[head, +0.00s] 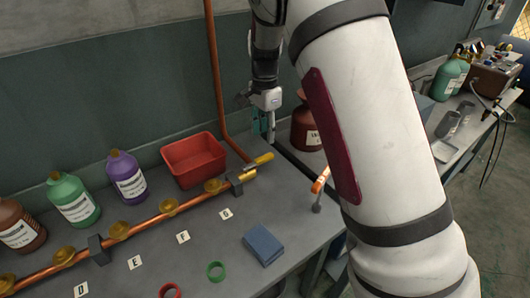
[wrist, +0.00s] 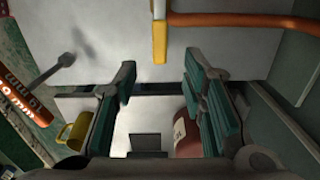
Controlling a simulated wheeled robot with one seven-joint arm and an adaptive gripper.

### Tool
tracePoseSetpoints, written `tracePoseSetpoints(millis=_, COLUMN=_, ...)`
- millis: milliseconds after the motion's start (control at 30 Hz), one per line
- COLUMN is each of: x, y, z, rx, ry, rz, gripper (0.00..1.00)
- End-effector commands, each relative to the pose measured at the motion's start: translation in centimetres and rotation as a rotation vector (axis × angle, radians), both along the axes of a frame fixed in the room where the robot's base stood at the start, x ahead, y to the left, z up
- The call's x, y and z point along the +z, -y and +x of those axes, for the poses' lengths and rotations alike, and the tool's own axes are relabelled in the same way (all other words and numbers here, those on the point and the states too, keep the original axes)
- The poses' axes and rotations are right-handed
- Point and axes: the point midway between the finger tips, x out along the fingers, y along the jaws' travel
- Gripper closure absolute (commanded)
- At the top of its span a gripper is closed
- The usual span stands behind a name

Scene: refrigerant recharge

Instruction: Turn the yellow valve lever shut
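The yellow valve lever (head: 258,161) sits at the right end of the copper pipe (head: 150,222), along the bench in the head view. In the wrist view the lever (wrist: 160,42) points toward my gripper, its tip just beyond the gap between the fingers. My gripper (wrist: 160,72) is open and empty, its two teal-padded fingers wide apart. In the head view my gripper (head: 263,122) hangs above and behind the lever, partly hard to make out. The lever and fingers look apart.
A red bin (head: 195,160) stands behind the pipe. A dark red bottle (head: 304,130) stands right of my gripper. An orange-handled tool (head: 320,182) and blue box (head: 263,245) are on the bench. Several coloured bottles stand at left.

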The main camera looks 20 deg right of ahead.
Motion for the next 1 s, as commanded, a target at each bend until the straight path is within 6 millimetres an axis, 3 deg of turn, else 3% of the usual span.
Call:
tracePoseSetpoints(millis=200, x=-4.4, y=0.0, z=-0.2, rx=0.000, ry=-0.004, rz=0.000, gripper=0.62)
tracePoseSetpoints(millis=400, x=-7.2, y=0.0, z=-0.1, rx=-0.001, ry=-0.002, rz=0.000, gripper=0.62)
tracePoseSetpoints(millis=600, x=-8.5, y=0.0, z=-0.1, rx=0.001, ry=-0.001, rz=0.000, gripper=0.62)
tracePoseSetpoints(millis=867, x=-8.6, y=0.0, z=0.0, rx=0.001, ry=0.000, rz=0.000, gripper=0.62)
tracePoseSetpoints(millis=900, x=-8.6, y=0.0, z=0.0, rx=0.001, ry=0.000, rz=0.000, gripper=0.64)
tracePoseSetpoints(millis=1000, x=-8.6, y=0.0, z=0.0, rx=0.001, ry=0.000, rz=0.000, gripper=0.87)
